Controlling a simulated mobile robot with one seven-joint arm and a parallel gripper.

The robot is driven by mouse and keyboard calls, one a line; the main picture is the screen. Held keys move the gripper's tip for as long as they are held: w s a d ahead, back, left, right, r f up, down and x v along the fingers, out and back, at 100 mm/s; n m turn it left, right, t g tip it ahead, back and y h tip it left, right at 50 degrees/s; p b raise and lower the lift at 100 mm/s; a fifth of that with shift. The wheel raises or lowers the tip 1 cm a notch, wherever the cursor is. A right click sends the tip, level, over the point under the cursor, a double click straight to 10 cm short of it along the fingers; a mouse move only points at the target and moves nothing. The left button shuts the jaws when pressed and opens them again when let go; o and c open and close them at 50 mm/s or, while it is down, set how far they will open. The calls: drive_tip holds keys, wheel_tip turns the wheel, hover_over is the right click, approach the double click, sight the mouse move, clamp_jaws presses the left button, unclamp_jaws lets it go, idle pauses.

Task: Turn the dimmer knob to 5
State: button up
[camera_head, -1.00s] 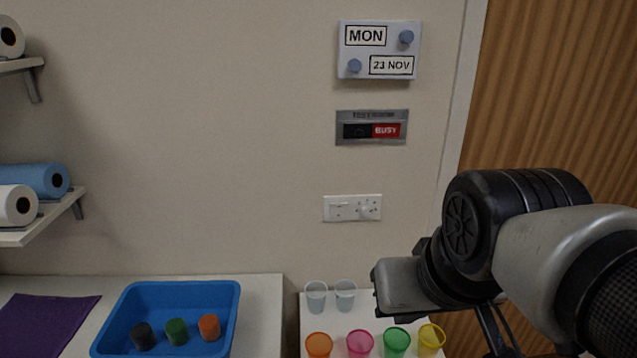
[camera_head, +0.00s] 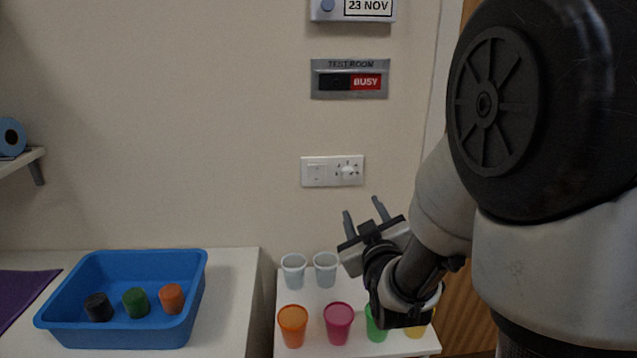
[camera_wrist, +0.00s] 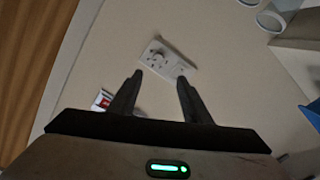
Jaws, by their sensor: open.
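The dimmer knob (camera_head: 347,171) is a white round dial with dark marks around it, on the right half of a white wall plate (camera_head: 303,172). A switch (camera_head: 317,172) fills the plate's left half. My gripper (camera_head: 363,207) is open and empty, below and a little right of the plate in the head view, its two dark fingers pointing up, apart from the knob. In the wrist view the knob (camera_wrist: 155,59) lies beyond the fingertips (camera_wrist: 160,77), roughly between them. The number the knob points to is too small to read.
Above the plate are a TEST ROOM sign (camera_head: 350,79) showing BUSY and a date board (camera_head: 352,8). Below, a white table (camera_head: 312,345) holds several coloured and clear cups (camera_head: 293,270). A blue tray (camera_head: 190,325) stands left. The wall around the plate is clear.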

approach(349, 176)
drive_tip(key=shift+t, duration=0.4)
drive_tip(key=w, duration=0.8)
drive_tip(key=shift+w+f+p, duration=0.1)
drive_tip(key=shift+f+p, duration=0.15)
drive_tip(key=shift+p, duration=0.15)
drive_tip(key=c, duration=1)
